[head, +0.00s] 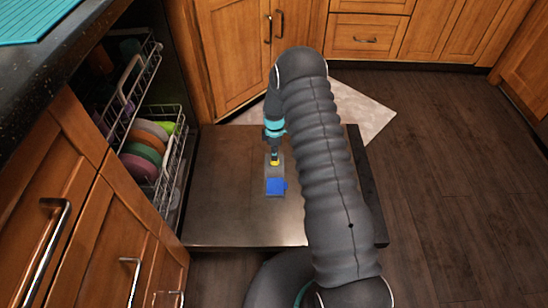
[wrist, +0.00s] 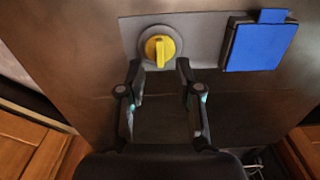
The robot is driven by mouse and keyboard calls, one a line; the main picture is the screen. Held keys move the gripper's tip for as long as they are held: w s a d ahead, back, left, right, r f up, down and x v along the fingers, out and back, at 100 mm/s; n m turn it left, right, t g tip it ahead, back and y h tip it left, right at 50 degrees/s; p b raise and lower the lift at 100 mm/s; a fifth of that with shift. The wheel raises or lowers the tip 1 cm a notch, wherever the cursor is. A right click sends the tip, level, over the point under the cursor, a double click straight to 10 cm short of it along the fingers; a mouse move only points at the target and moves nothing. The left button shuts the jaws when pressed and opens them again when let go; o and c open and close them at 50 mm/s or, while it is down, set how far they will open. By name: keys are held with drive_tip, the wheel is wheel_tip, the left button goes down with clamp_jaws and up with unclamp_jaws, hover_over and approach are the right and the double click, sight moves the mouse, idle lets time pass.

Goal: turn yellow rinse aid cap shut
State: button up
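The yellow rinse aid cap (wrist: 158,47) sits in a round grey seat on the dispenser plate of the lowered dishwasher door, near the top middle of the wrist view. Its raised grip ridge runs roughly up and down in that view. In the head view the cap (head: 275,162) is a small yellow spot just below my gripper (head: 275,152). In the wrist view my gripper (wrist: 161,72) is open, its two fingers apart and on either side of the cap's lower edge. I cannot tell whether the fingertips touch the cap.
A blue flap (wrist: 260,46) lies beside the cap on the same plate. The dishwasher door (head: 225,215) lies open and flat. Racks with coloured plates (head: 142,150) stand at its left. Wooden cabinets (head: 232,45) stand behind. Dark floor (head: 450,180) is clear at the right.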

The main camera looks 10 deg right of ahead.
drive_tip(key=shift+f, duration=1.8)
clamp_jaws()
